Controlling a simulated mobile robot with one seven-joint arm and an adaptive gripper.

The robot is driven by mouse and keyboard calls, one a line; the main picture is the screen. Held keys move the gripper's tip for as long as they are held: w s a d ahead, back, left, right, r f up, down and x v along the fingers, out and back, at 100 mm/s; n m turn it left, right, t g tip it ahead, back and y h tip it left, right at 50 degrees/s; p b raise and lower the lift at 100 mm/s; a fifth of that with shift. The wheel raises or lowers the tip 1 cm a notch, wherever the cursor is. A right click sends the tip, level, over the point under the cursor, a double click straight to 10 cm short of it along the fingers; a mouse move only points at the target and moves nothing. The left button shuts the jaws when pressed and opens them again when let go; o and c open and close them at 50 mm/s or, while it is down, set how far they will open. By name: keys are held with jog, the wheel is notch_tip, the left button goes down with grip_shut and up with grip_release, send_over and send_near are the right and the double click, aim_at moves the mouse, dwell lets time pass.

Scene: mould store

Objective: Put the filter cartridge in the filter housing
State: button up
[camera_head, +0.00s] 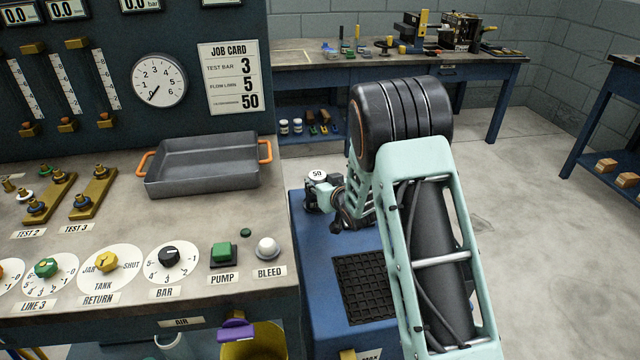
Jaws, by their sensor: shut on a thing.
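A small dark cylinder with a white round top marked 50 (317,175), which looks like the filter cartridge, is at the back left of the blue cabinet top. My gripper (323,190) is around it and shut on it, reaching in from the right. The cartridge looks upright. Its lower part is partly hidden by the gripper, so I cannot tell whether it touches the surface below. I cannot make out a filter housing in this view.
The blue cabinet (312,265) has a black grid mat (365,288) on top. The bench at left holds a grey tray (205,176), a PUMP button (223,254), a BLEED knob (267,248) and dials. The job card (229,78) reads 3, 5, 50. A yellow bucket (254,349) stands below.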

jog(key=shift+f+b, duration=0.25)
jog(key=shift+b, duration=0.1)
jog(key=o, duration=1.2)
jog(key=shift+r, duration=0.1)
jog(key=shift+r, duration=0.1)
jog(key=shift+r+p, duration=0.25)
jog(key=shift+p, duration=0.25)
jog(key=p+v, duration=0.1)
jog(key=v, duration=1.1)
jog(key=shift+f, duration=0.2)
jog(key=shift+r, duration=0.15)
